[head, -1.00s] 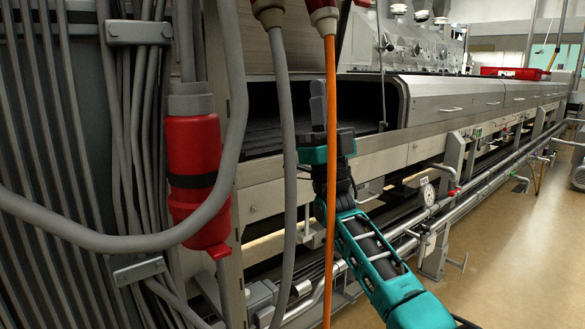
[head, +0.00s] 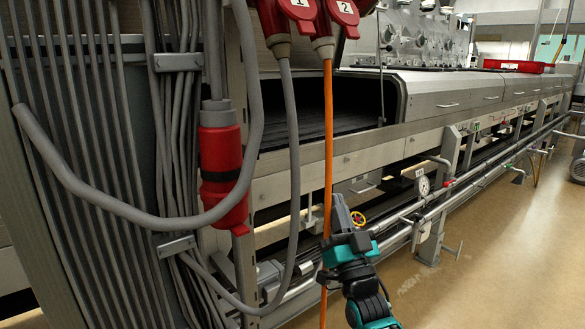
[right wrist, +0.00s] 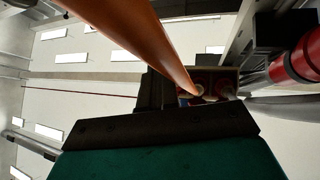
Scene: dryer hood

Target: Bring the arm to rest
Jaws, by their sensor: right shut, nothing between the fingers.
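My right arm comes in from the bottom of the head view. Its gripper (head: 340,212) points up, beside the orange cable and in front of the lower frame of the dryer. Its jaws are shut with nothing between them. In the right wrist view the dark gripper body (right wrist: 160,125) fills the lower middle. The orange cable (right wrist: 135,35) crosses close in front of that camera; whether it touches the gripper I cannot tell. My left gripper is not in view.
The orange cable (head: 328,150) and a grey cable (head: 292,140) hang from red plugs (head: 343,12). A red connector (head: 221,165) hangs at the left by the cable bundle. The long dryer (head: 450,95) runs to the back right. Pipes with a gauge (head: 423,186) run below it. The floor (head: 500,240) at the right is clear.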

